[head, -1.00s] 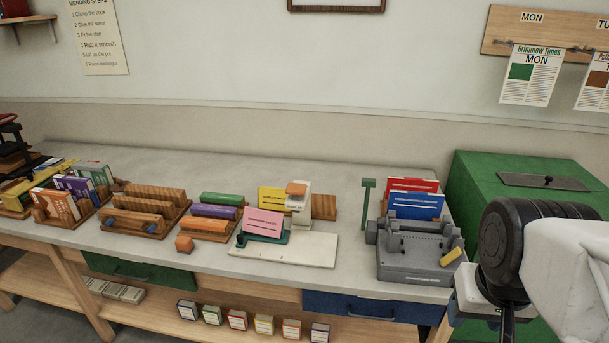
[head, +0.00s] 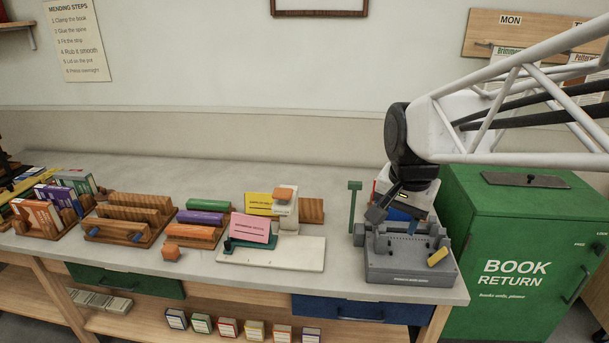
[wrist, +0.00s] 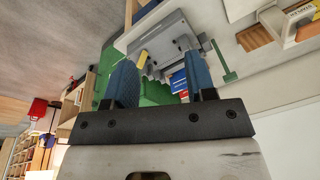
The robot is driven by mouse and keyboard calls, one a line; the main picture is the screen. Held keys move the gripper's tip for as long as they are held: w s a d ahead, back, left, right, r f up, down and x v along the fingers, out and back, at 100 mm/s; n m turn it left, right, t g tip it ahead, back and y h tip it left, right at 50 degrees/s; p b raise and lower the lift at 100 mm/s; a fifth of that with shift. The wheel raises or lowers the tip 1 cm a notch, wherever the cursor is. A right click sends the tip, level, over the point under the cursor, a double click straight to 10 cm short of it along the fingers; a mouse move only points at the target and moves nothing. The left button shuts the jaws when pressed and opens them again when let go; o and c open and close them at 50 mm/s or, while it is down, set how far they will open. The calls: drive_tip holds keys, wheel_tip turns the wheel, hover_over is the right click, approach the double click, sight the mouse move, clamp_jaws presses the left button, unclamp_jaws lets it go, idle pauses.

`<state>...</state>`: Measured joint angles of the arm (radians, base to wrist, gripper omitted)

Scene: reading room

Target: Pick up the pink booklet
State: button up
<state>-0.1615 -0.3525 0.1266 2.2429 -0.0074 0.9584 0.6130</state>
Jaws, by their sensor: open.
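The pink booklet (head: 250,229) leans in a dark green holder (head: 236,243) on a white base near the middle of the bench in the head view. My gripper (head: 392,205) hangs over the grey machine on the right, well to the right of the pink booklet. In the wrist view my gripper (wrist: 165,85) shows two blue-padded fingers spread apart with nothing between them. I cannot make out the pink booklet in the wrist view.
The grey machine (head: 410,268) stands on the right end of the bench, with a green post (head: 354,210) beside it. A white stapler-like device (head: 285,212) and yellow booklet (head: 259,203) stand just behind the pink booklet. Wooden racks (head: 130,225) fill the left.

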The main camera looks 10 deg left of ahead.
drive_tip(key=w+a+m, duration=0.3)
drive_tip(key=w+a, duration=0.6)
drive_tip(key=w, duration=0.3)
drive_tip(key=m+g, duration=0.2)
drive_tip(key=m, duration=0.7)
hover_over(235, 213)
drive_tip(key=f, duration=1.6)
drive_tip(key=shift+d+f, duration=0.35)
drive_tip(key=shift+d, duration=0.05)
drive_tip(key=shift+a+f, duration=0.25)
drive_tip(key=shift+a, duration=0.2)
drive_tip(key=shift+f, duration=1.3)
